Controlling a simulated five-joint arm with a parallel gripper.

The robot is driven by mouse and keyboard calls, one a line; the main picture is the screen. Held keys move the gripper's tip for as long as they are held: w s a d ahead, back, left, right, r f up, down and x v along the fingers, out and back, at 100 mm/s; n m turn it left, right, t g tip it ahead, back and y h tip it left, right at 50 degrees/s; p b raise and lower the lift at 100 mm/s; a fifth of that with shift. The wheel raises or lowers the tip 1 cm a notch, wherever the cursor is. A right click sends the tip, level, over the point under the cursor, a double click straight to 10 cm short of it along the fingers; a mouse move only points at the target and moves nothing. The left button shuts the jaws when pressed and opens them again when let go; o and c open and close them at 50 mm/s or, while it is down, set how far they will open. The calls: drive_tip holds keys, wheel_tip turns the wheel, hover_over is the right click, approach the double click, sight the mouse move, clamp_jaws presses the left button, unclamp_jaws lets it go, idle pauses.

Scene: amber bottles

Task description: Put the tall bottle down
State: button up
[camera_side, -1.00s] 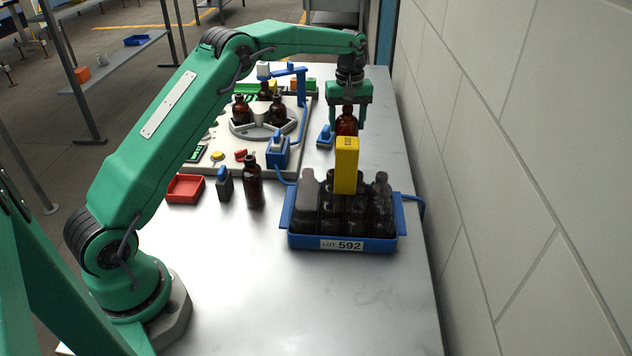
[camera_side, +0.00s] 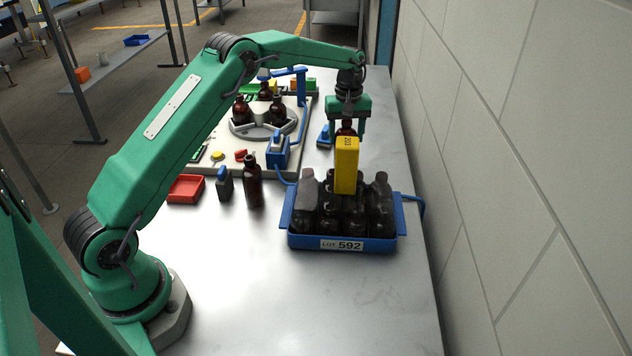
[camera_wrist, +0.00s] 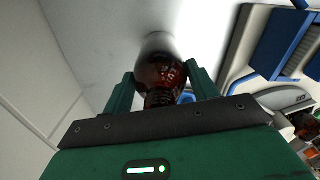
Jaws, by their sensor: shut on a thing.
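My gripper (camera_side: 347,127) is shut on the tall bottle (camera_side: 347,131), a brown amber one, at the far right part of the table. In the side view a yellow box hides most of the bottle below its upper part. In the wrist view the bottle (camera_wrist: 160,75) sits between both fingers of my gripper (camera_wrist: 160,88), its base toward the grey tabletop. A dark shadow or reflection lies close to its base. I cannot tell whether the base touches the table.
A blue crate (camera_side: 302,242) of dark bottles, with the yellow box (camera_side: 346,166) above it, stands nearer the camera. A blue device (camera_side: 324,137) is left of my gripper. A bottle (camera_side: 253,182) stands on the table (camera_side: 300,300). A wall (camera_side: 520,150) runs along the right.

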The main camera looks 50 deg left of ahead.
drive_tip(key=o, duration=1.1)
wheel_tip(320, 180, up, 12)
drive_tip(key=shift+f, duration=0.15)
drive_tip(key=shift+r, duration=0.3)
